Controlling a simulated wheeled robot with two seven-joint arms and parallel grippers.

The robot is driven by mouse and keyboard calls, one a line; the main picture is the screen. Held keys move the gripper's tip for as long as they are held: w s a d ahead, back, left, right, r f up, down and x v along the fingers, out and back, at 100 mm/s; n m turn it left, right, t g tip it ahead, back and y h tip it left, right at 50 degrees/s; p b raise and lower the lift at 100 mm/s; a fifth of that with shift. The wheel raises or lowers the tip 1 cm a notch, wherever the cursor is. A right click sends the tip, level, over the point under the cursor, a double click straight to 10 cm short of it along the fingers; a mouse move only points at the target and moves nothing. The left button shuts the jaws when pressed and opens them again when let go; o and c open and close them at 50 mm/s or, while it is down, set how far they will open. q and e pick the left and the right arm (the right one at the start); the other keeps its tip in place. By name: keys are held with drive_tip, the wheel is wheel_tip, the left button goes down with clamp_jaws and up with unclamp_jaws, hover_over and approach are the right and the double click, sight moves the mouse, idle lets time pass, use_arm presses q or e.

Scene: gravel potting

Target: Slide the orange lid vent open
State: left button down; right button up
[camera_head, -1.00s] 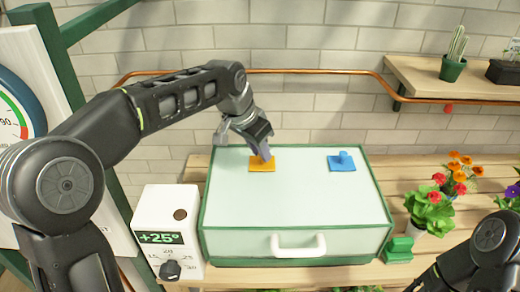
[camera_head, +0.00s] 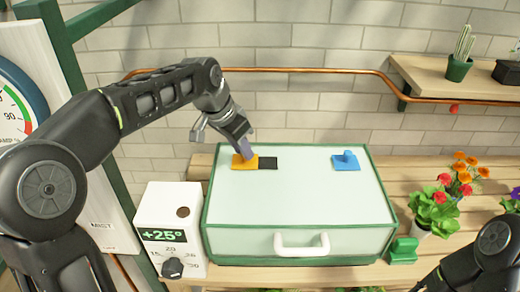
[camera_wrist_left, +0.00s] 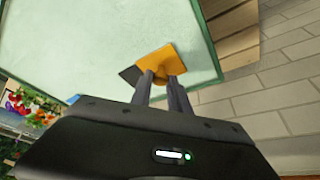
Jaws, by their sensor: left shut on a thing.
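The orange lid vent (camera_head: 241,163) is a flat orange slide on the pale lid of a green-edged box (camera_head: 300,200). A black opening (camera_head: 268,163) shows just right of it. My left gripper (camera_head: 247,152) is shut on the orange vent's knob, coming down from above. In the left wrist view, the orange vent (camera_wrist_left: 160,62) lies between the fingertips (camera_wrist_left: 158,82), with part of the black opening (camera_wrist_left: 131,75) beside it. The knob itself is mostly hidden by the fingers. My right arm shows at the lower right; its gripper is out of view.
A blue vent (camera_head: 346,164) with a knob sits on the lid's right side. A white control box (camera_head: 170,225) reading +25° stands left. Potted flowers (camera_head: 440,208) and a green block (camera_head: 403,250) stand right. A copper pipe (camera_head: 300,70) runs along the wall behind.

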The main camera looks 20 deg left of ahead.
use_arm(q)
drive_tip(key=shift+a, duration=0.3)
drive_tip(key=shift+d, duration=0.1)
drive_tip(key=c, duration=1.3)
unclamp_jaws()
drive_tip(key=shift+o, duration=0.2)
drive_tip(key=shift+r, duration=0.1)
drive_tip(key=v, duration=0.7)
drive_tip(key=shift+s+r, duration=0.2)
drive_tip(key=shift+r, duration=0.05)
